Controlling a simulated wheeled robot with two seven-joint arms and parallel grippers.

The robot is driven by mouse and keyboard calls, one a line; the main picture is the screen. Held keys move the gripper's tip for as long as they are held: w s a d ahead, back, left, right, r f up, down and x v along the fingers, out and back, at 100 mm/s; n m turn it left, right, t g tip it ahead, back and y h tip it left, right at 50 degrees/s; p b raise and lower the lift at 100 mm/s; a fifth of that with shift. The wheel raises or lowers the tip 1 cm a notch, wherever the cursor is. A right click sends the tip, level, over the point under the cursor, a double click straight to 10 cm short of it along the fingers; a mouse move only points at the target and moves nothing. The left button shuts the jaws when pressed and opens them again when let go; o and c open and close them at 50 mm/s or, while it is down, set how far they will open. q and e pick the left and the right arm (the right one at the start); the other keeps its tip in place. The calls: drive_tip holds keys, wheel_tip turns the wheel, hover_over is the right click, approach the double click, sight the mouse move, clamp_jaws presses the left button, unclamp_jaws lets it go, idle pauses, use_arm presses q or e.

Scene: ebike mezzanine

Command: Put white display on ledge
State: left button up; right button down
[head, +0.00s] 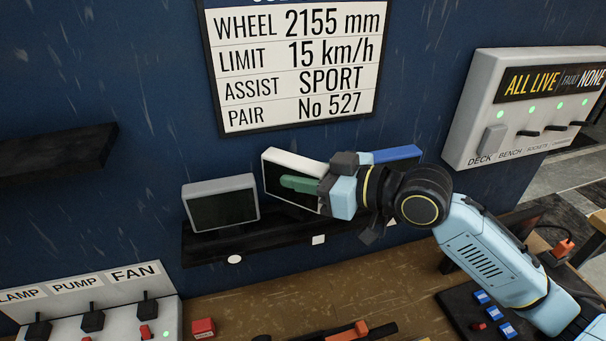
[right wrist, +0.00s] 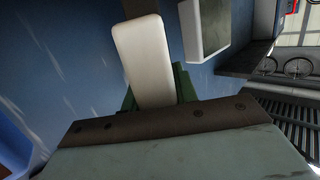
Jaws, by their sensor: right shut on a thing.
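The white display (head: 291,162) has a white rim and a dark screen. It stands tilted at the middle of the dark ledge (head: 215,245), between two other displays. My right gripper (head: 301,185) is shut on it, a green fingertip across its screen. The right wrist view shows the white display (right wrist: 143,55) edge-on between green fingers. Whether its lower edge touches the ledge is hard to tell. My left gripper is not in view.
A grey display (head: 222,206) stands on the ledge at left. A blue display (head: 398,153) is partly hidden behind my right gripper. White round and square tags mark the ledge front. A dark shelf (head: 55,154) is at far left. A switch panel (head: 520,110) hangs at right.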

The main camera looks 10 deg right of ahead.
drive_tip(key=shift+f, duration=0.35)
drive_tip(key=c, duration=1.2)
unclamp_jaws()
drive_tip(key=shift+o, duration=0.6)
drive_tip(key=shift+r, duration=0.1)
drive_tip(key=shift+r, duration=0.4)
drive_tip(key=b+v, duration=0.3)
drive_tip(key=v, duration=0.9)
